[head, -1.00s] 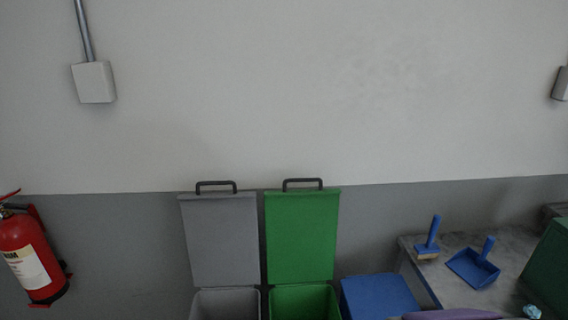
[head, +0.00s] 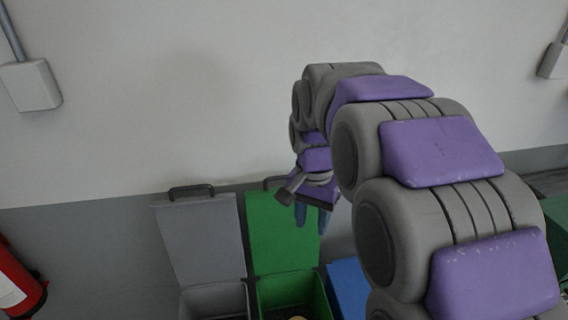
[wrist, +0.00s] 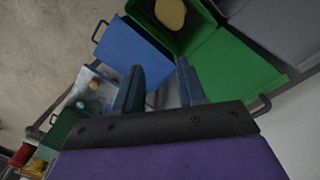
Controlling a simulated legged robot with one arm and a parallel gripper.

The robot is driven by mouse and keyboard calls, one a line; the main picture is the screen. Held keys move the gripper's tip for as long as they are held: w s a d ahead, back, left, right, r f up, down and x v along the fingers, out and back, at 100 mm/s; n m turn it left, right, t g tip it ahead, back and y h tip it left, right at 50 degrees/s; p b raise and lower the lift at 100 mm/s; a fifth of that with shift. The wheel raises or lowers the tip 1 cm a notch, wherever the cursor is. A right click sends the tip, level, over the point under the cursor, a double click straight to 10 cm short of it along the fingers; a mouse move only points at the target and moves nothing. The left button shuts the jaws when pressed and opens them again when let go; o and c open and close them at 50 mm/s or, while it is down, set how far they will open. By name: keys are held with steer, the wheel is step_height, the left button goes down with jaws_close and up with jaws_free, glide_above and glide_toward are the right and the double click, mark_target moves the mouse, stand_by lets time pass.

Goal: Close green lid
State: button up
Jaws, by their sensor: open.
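The green lid (head: 268,232) stands open and upright against the wall, behind the green bin (head: 318,300). Its dark handle at the top edge is partly hidden behind my gripper in the head view. The green lid (wrist: 236,66) also shows in the wrist view, to the right of the fingers, with its handle near the right end of the gripper's dark bar. My gripper (head: 312,212) is open and empty, pointing down in front of the lid's upper right part. Its two blue fingers (wrist: 158,88) are apart in the wrist view. A yellowish item (wrist: 170,13) lies inside the green bin.
A grey bin with its grey lid (head: 200,238) open stands to the left. A blue bin with its lid (head: 347,286) shut stands to the right. A red fire extinguisher (head: 18,285) hangs at the far left.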

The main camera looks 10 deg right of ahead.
steer(key=w+r+m+p, duration=0.3)
steer(key=w+p, duration=0.1)
steer(key=w, duration=0.5)
steer(key=w+r+m+t+p, duration=0.1)
steer(key=w+r+m+p, duration=0.25)
steer(key=w, duration=0.45)
steer(key=w+r+m+p, duration=0.3)
steer(key=w+m+p, duration=0.1)
steer(key=w, duration=0.5)
steer(key=shift+t, duration=0.3)
steer(key=f, duration=1.1)
steer(key=w+f, duration=0.1)
steer(key=f, duration=0.5)
steer(key=shift+w+a+f+b, duration=0.1)
steer(key=shift+a+f+b, duration=0.2)
steer(key=shift+b, duration=0.05)
steer(key=shift+c, duration=0.4)
jaws_close()
